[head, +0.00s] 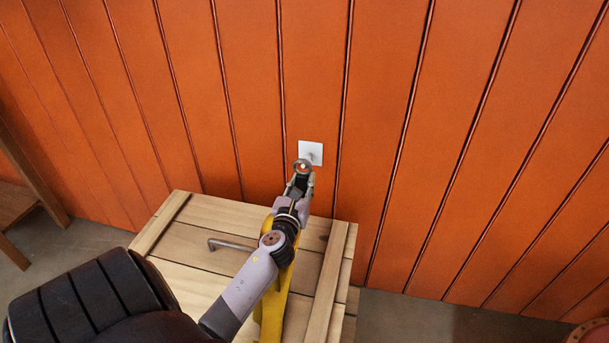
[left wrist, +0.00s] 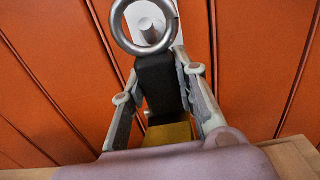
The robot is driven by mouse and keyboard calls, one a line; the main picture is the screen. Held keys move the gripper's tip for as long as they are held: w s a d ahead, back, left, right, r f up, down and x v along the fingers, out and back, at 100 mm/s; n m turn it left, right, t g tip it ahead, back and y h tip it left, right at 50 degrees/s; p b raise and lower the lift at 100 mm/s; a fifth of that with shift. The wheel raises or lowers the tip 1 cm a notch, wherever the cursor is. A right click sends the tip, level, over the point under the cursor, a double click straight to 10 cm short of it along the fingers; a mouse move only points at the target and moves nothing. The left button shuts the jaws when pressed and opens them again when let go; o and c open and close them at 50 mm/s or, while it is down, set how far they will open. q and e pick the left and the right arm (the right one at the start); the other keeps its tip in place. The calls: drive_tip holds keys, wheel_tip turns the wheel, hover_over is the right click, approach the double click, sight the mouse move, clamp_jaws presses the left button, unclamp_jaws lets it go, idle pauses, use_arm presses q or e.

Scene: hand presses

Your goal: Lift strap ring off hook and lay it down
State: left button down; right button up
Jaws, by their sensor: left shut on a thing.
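A metal ring (head: 303,166) is at the hook on the orange wall. The hook is a short peg on a white plate (head: 311,151). In the left wrist view the ring (left wrist: 119,30) encircles the peg (left wrist: 148,33); I cannot tell whether it rests on it. My left gripper (head: 299,184) is just below the ring, shut on the strap's black end piece (left wrist: 160,85). The yellow strap (head: 271,310) runs down from there over the crate, partly hidden by my arm. My right gripper is out of view.
A wooden crate (head: 213,213) with a metal handle (head: 232,244) stands against the wall below the hook. Its top has bare room left of the strap. A brown wooden piece (head: 28,178) stands at the far left.

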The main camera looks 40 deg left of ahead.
sight(302, 174)
use_arm(q)
drive_tip(key=s+d+r, duration=0.1)
drive_tip(key=s+d+r+p, duration=0.1)
drive_tip(key=s, duration=0.1)
drive_tip(key=s+r+p, duration=0.1)
drive_tip(key=s, duration=0.1)
drive_tip(key=shift+d, duration=0.4)
drive_tip(key=s, duration=0.1)
drive_tip(key=s+d+r, duration=0.1)
drive_tip(key=s+d+r+p, duration=0.1)
drive_tip(key=shift+s+r, duration=0.1)
drive_tip(key=shift+s, duration=0.25)
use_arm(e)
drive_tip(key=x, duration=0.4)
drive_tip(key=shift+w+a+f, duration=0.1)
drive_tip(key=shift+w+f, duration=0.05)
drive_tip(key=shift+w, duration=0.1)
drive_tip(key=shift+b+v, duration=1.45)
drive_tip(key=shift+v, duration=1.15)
use_arm(q)
wheel_tip(302, 174, down, 6)
drive_tip(key=shift+r+b, duration=0.1)
drive_tip(key=shift+b, duration=1.05)
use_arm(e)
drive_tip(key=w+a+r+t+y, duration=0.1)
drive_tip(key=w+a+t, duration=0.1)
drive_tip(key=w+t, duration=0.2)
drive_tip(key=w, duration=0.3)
